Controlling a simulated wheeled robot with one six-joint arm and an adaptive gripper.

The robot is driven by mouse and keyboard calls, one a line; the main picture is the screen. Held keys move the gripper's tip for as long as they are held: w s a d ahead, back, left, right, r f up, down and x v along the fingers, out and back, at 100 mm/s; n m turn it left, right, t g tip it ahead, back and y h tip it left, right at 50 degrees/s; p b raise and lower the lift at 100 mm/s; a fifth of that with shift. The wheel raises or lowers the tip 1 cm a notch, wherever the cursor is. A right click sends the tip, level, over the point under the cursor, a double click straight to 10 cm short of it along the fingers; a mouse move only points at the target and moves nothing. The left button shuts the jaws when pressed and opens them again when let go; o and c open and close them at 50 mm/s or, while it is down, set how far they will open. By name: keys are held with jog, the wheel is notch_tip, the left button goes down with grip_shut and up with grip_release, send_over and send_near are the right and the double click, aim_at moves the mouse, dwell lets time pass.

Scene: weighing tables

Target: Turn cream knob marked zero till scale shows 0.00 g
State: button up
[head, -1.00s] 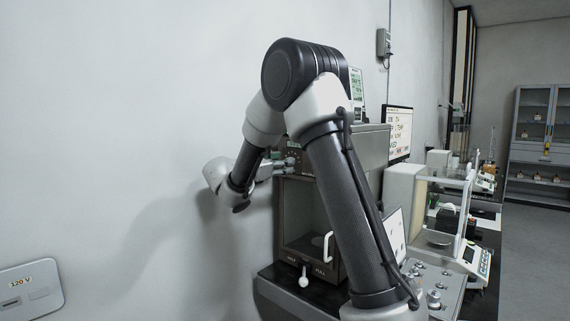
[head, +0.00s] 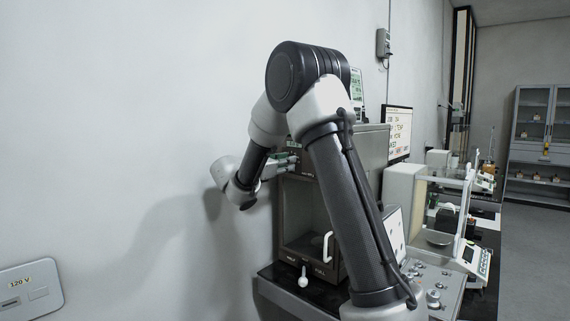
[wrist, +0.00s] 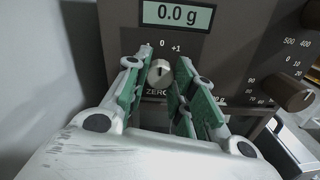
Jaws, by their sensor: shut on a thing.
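The cream knob (wrist: 160,73) sits on the dark front panel of the scale, with "ZERO" printed below it and "0" and "+1" above it. Its dark pointer line stands about upright. The display (wrist: 178,15) above it reads "0.0 g". My gripper (wrist: 163,66) has its green-padded fingers on either side of the knob and is shut on it. In the head view my gripper (head: 287,162) is at the upper panel of the scale (head: 333,269), and the knob cannot be made out there.
A brown knob (wrist: 294,93) with numbers around it is right of my gripper, and another (wrist: 312,14) is above that. In the head view, a white lever (head: 303,277) is at the scale's base. Another balance (head: 440,238) stands to the right. The wall is close on the left.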

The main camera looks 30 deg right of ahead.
jog(key=shift+n, duration=2.8)
jog(key=o, duration=1)
jog(key=v, duration=1.2)
